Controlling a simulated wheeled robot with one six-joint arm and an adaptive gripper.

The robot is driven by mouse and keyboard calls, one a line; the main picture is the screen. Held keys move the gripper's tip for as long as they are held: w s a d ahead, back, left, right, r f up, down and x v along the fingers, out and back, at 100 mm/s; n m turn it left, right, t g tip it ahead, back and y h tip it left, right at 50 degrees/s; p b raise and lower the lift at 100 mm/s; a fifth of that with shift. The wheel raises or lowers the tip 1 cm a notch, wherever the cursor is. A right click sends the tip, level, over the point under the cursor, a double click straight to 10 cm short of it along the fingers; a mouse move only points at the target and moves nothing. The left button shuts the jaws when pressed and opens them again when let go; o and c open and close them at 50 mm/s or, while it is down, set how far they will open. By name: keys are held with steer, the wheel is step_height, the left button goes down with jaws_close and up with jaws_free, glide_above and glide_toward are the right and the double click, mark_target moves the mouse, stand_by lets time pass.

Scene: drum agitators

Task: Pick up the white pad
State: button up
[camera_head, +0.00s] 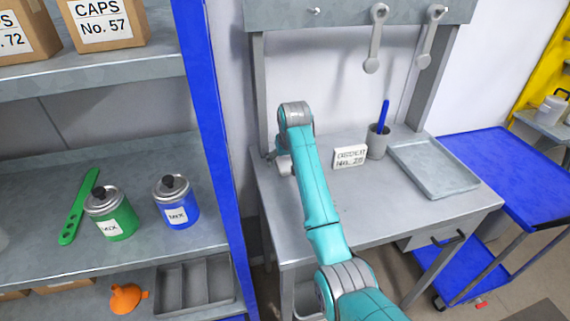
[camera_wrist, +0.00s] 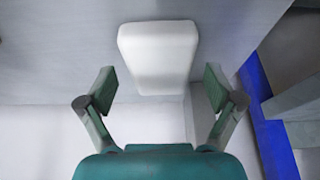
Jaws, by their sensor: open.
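The white pad (camera_wrist: 158,52) shows in the wrist view as a plain block with rounded corners against the grey bench surface. It lies ahead of my gripper (camera_wrist: 160,88), roughly centred between the two fingers. The fingers are spread wide and empty, with a gap on each side of the pad; I cannot tell how far off it is in depth.
On the bench (camera_head: 370,205) stand a white order sign (camera_head: 350,157), a grey cup (camera_head: 378,142) with a blue marker and an empty tray (camera_head: 474,183). The shelf's blue post (camera_head: 207,120) is close on the left. The bench front is clear.

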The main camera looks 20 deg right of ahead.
steer(key=shift+f, duration=0.25)
stand_by(0.4)
steer(key=c, duration=1)
